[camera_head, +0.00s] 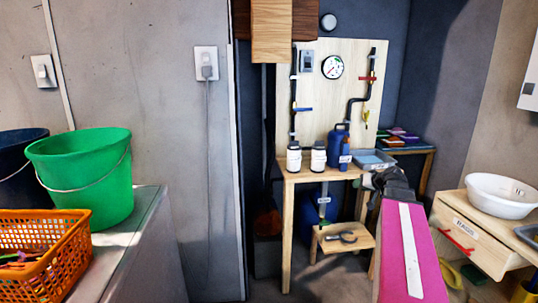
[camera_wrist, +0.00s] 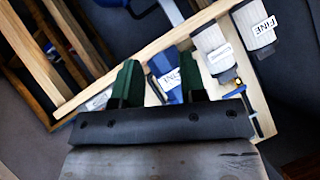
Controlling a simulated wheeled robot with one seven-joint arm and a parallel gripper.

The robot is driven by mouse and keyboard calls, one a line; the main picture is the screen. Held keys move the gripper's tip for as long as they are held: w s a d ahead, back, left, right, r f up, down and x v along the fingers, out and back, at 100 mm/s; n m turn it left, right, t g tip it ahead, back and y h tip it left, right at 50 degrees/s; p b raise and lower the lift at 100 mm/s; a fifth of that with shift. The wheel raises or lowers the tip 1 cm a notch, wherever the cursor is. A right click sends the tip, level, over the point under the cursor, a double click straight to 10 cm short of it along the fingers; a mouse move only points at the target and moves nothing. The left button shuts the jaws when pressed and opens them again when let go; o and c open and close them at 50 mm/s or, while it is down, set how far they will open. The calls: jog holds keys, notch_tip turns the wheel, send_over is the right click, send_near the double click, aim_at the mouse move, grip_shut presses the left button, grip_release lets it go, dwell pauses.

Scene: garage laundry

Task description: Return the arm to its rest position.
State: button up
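My pink arm (camera_head: 408,250) reaches forward from the bottom right of the head view. My gripper (camera_head: 390,182), dark, is at its far end, in front of the right part of the wooden workbench (camera_head: 318,176). In the wrist view, the two green fingers of my gripper (camera_wrist: 160,66) stand apart. Nothing is clearly held between them. A blue bottle with a white label (camera_wrist: 168,84) shows in the gap, and seems to stand on the bench beyond the fingers.
Two white bottles (camera_head: 294,157), a blue jug (camera_head: 338,143) and a blue-grey tray (camera_head: 374,159) stand on the bench. A low wooden stool (camera_head: 345,240) is below. A drawer cabinet (camera_head: 470,237) with a white basin (camera_head: 500,194) is right. A green bucket (camera_head: 88,175) and orange basket (camera_head: 45,250) are left.

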jog(key=s+a+f+g+h, duration=0.2)
jog(key=s+a+f+g, duration=0.3)
jog(key=s+a+f, duration=0.4)
jog(key=s+a+f+g+h, duration=0.3)
jog(key=s+a+f+g, duration=0.2)
jog(key=s+a+f, duration=0.5)
notch_tip(320, 180, down, 5)
jog(key=shift+s+a+r, duration=0.15)
jog(key=shift+s+a, duration=0.1)
jog(key=shift+a, duration=0.2)
jog(key=shift+c, duration=0.3)
dwell(1.5)
